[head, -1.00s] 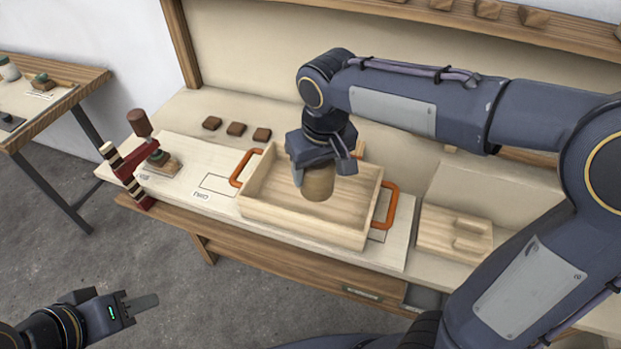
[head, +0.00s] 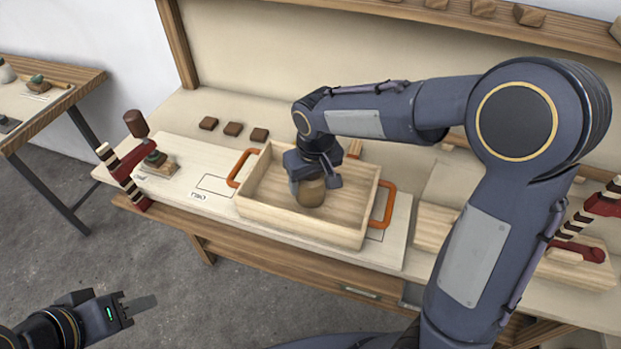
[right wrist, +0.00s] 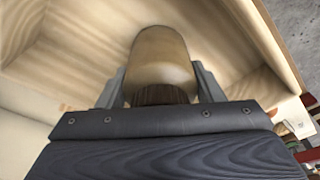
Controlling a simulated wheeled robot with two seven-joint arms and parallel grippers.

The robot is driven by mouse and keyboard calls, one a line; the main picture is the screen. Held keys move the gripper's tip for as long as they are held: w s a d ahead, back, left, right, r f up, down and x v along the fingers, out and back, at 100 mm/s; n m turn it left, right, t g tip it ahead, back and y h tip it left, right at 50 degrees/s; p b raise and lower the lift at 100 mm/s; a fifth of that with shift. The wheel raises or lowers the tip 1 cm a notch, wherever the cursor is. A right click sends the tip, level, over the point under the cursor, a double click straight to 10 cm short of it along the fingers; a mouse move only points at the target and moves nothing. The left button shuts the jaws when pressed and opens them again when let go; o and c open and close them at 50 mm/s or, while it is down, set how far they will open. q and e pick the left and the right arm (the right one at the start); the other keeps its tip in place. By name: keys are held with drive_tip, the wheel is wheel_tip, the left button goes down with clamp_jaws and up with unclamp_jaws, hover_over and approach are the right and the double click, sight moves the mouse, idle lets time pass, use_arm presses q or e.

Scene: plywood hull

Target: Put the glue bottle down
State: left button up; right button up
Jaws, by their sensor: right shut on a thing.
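The glue bottle (head: 311,193) is a tan, rounded bottle, held by my right gripper (head: 313,180) over the wooden tray (head: 300,226) with orange handles. In the right wrist view the bottle (right wrist: 161,62) sits between the two fingers of my right gripper (right wrist: 161,88), with a dark brown ribbed part close to the palm. The tray's pale wood is behind it. I cannot tell whether the bottle touches the tray floor.
The tray stands on a pale board on the workbench. Several dark brown blocks (head: 232,129) lie behind it. A red clamp (head: 130,167) stands at the board's left end, another (head: 590,222) at the right. A side table (head: 50,95) is at far left.

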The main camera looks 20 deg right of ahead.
drive_tip(key=shift+f, duration=0.15)
drive_tip(key=o, duration=1.2)
drive_tip(key=r, duration=0.3)
drive_tip(key=s+r, duration=0.1)
drive_tip(key=r, duration=0.7)
drive_tip(key=shift+s+d+r, duration=0.1)
drive_tip(key=shift+s+r, duration=0.1)
drive_tip(key=shift+s, duration=0.1)
drive_tip(key=shift+s+d+r, duration=0.1)
drive_tip(key=shift+s+r, duration=0.05)
drive_tip(key=shift+r, duration=0.35)
drive_tip(key=s+d+f+m+t+y, duration=0.1)
drive_tip(key=s+d+f+m+t, duration=0.1)
drive_tip(key=s, duration=0.8)
drive_tip(key=s+d+f+m+t+y, duration=0.1)
drive_tip(key=s+d, duration=0.4)
drive_tip(key=s, duration=0.5)
wheel_tip(320, 180, down, 3)
drive_tip(key=shift+r+m+t+y, duration=0.2)
drive_tip(key=shift+m+t+y, duration=0.2)
drive_tip(key=shift+y, duration=0.3)
